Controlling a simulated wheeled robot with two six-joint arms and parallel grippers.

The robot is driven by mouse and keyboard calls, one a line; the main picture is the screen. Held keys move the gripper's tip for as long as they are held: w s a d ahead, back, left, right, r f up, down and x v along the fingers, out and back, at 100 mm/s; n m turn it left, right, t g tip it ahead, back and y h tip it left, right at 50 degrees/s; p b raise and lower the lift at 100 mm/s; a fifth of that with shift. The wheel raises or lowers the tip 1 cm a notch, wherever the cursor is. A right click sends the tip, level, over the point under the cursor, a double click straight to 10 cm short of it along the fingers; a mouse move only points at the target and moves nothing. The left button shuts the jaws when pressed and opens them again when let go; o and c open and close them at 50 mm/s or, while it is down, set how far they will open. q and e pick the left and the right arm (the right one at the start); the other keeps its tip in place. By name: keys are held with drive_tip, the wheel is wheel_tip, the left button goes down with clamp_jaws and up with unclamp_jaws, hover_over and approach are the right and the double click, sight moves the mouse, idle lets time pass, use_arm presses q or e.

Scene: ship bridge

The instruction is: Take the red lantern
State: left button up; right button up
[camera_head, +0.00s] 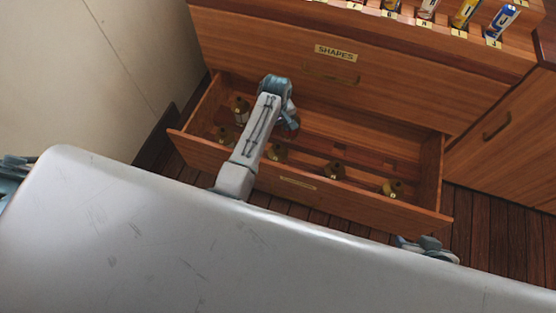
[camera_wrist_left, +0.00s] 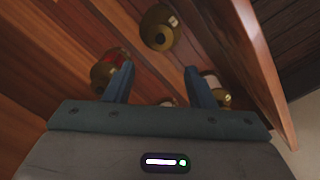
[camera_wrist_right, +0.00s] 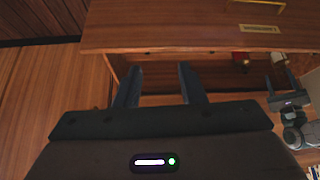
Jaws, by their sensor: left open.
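The red lantern (camera_wrist_left: 112,62) shows in the left wrist view, a brass body with a red part. It lies just beyond my left gripper's left finger, which overlaps it in the picture. My left gripper (camera_wrist_left: 158,78) is open, with nothing gripped between its fingers. In the head view my left arm reaches down into the open drawer (camera_head: 215,150) and partly hides a reddish thing there. The right wrist view shows a red lantern (camera_wrist_right: 240,57) in the drawer. My right gripper (camera_wrist_right: 160,75) is open and empty by the drawer's end.
Several other brass lanterns stand in the drawer, one with pale glass (camera_head: 240,108) and one at the right (camera_head: 392,188). Above is a closed drawer labelled SHAPES (camera_head: 335,52). Small labelled tubes (camera_head: 465,12) stand on top. A pale wall (camera_head: 90,60) is at the left.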

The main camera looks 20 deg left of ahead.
sight(278, 146)
use_arm(q)
wheel_tip(278, 146, down, 6)
drive_tip(key=shift+r+b, duration=0.25)
drive_tip(key=shift+b, duration=0.4)
drive_tip(key=f, duration=0.1)
drive_tip(key=f+b, duration=0.1)
drive_tip(key=f, duration=0.2)
drive_tip(key=shift+s+d+f, duration=0.2)
drive_tip(key=shift+s+d, duration=0.15)
drive_tip(key=shift+f, duration=0.3)
use_arm(e)
drive_tip(key=shift+w+a+f+m+t+y, duration=0.3)
drive_tip(key=shift+w+a+f+t+y, duration=0.2)
drive_tip(key=shift+w+a+f+t, duration=0.55)
drive_tip(key=shift+s+d+r, duration=0.1)
drive_tip(key=shift+s+r, duration=0.05)
drive_tip(key=shift+s, duration=0.1)
use_arm(q)
clamp_jaws()
